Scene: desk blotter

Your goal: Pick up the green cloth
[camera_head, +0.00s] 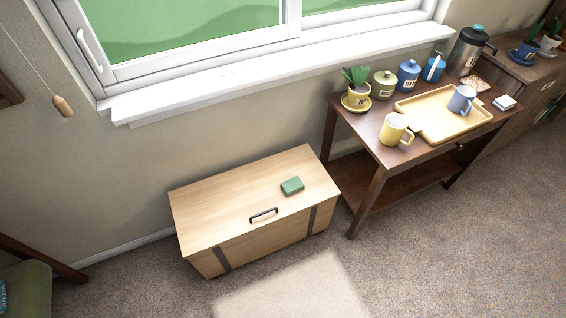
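A small folded green cloth (292,186) lies flat on the lid of a light wooden chest (225,200), right of the lid's middle. Its whole top shows and nothing covers it. The chest is closed, with a dark handle (264,215) near the front edge of the lid. Neither my left nor my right gripper is in view.
A dark wooden table (361,139) right of the chest holds a yellow tray (432,131), mugs, jars and a potted plant. A white windowsill (270,66) runs above. A green chair (28,290) stands at lower left. The carpet (430,250) in front is clear.

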